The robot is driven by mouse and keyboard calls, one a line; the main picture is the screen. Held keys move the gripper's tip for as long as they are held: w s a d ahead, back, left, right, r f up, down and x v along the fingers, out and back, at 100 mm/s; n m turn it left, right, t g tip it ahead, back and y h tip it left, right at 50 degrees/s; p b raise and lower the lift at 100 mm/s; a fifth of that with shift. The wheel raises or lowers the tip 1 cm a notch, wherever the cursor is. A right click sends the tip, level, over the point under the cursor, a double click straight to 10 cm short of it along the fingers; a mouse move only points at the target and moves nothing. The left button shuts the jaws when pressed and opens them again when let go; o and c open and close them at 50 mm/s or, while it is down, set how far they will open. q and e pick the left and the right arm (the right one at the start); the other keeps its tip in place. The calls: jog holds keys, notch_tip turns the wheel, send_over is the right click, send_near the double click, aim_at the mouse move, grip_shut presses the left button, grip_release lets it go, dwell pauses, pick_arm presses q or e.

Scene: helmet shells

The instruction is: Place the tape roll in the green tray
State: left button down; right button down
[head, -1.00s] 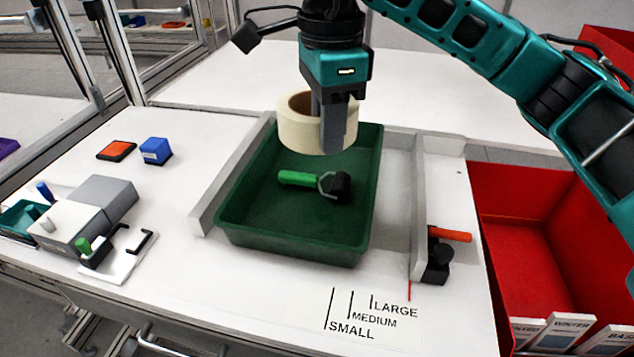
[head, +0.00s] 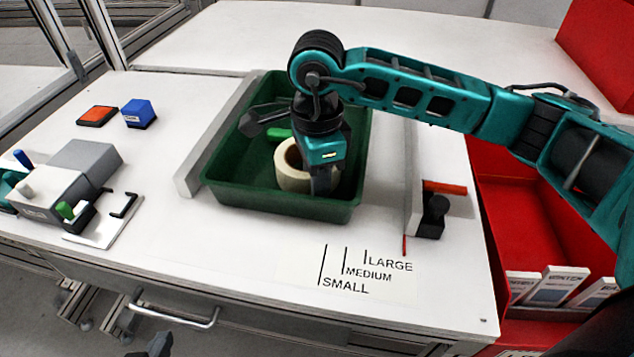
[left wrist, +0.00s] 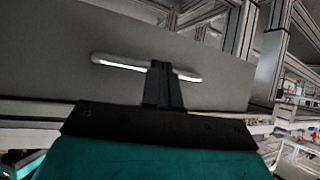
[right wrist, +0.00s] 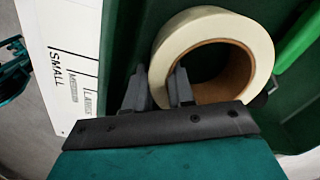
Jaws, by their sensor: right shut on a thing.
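The cream tape roll (head: 287,180) is low inside the green tray (head: 225,192), near its front right part. My right gripper (head: 322,186) is shut on the roll's wall, with one finger in the hole and one outside. In the right wrist view the roll (right wrist: 252,36) lies over the tray's green floor, and my right gripper (right wrist: 158,82) straddles its wall. I cannot tell whether the roll touches the floor. My left gripper (left wrist: 165,70) shows shut and empty in the left wrist view, away from the tray.
A green-handled roller (head: 278,134) lies in the tray behind the roll, partly hidden by my right arm. Rails flank the tray. A blue block (head: 138,114) and an orange pad (head: 97,115) are at left. A red bin (head: 535,215) is at right.

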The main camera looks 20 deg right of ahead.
jog(key=shift+f, duration=0.65)
jog(key=shift+f, duration=0.15)
jog(key=c, duration=1)
grip_release()
jog(key=shift+o, duration=0.2)
